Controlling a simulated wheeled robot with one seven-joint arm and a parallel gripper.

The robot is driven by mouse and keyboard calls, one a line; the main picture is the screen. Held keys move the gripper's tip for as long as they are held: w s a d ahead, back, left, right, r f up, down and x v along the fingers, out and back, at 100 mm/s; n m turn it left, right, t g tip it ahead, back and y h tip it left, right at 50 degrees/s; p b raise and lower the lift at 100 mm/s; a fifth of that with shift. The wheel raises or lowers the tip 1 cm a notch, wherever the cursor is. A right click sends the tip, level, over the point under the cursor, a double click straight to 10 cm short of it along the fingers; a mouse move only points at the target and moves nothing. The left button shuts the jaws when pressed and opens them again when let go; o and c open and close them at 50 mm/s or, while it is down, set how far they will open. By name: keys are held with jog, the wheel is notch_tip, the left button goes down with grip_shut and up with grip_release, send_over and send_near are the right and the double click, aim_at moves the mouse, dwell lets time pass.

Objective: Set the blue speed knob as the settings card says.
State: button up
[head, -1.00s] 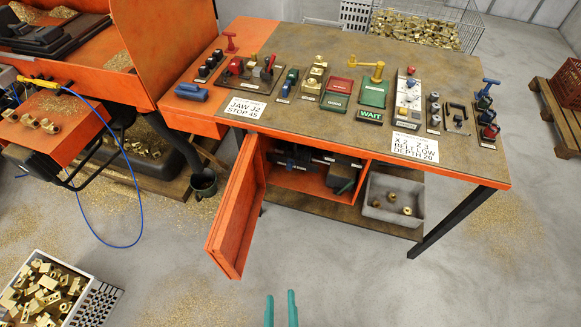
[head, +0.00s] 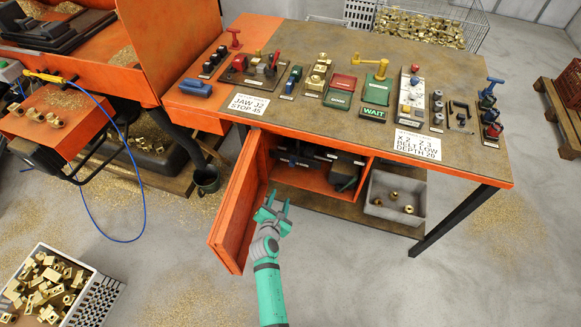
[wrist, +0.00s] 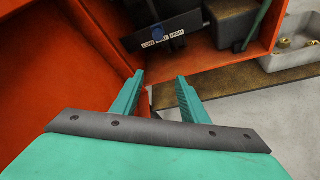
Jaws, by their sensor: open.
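The blue speed knob (wrist: 157,33) sits on a dark panel (wrist: 185,24) inside the open orange cabinet, at the top of the wrist view. Labels LOW and HIGH show below it, with a middle label I cannot read. Its pointer direction is too small to tell. The settings card (head: 417,145) on the bench's front right reads X 2, Z 3, BELT LOW, DEPTH 20. My gripper (head: 277,202) is open and empty in front of the cabinet, beside the open door. In the wrist view its fingertips (wrist: 159,77) point toward the knob, apart from it.
The open cabinet door (head: 238,203) stands left of my gripper. A second card (head: 248,104) reads JAW J2, STOP 45. A grey bin (head: 394,213) with brass parts stands right of the cabinet on the lower shelf. The floor in front is mostly clear.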

aim_at(292, 165)
jog(key=w+d+n, duration=0.1)
jog(key=w, duration=0.4)
jog(key=w+d+n, duration=0.1)
jog(key=w, duration=0.4)
jog(key=w+d+f+n+h, duration=0.1)
jog(key=w, duration=0.4)
jog(key=shift+w+d, duration=0.25)
jog(key=shift+d, duration=0.15)
jog(key=shift+w+d+f, duration=0.2)
jog(key=shift+w+d, duration=0.15)
jog(key=shift+w, duration=0.1)
